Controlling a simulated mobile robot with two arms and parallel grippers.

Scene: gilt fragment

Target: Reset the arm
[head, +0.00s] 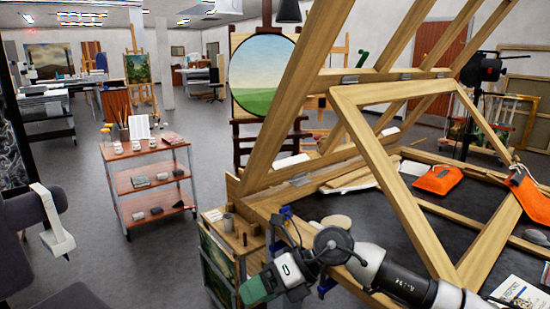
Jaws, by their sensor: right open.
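My right arm (400,285) comes in from the lower right, over the near edge of the wooden-framed work table. Its wrist is bent and its gripper (266,283) is at the bottom centre, pointing left, in front of the side cart. The gripper is open, with green and white parts showing. I see nothing clearly held in it. My left gripper is not in view.
A large wooden frame (375,160) leans up over the table. A small wooden cart (212,235) stands beside the gripper. A shelf trolley (150,185) is left, with open floor around it. A dark chair (25,240) is at far left.

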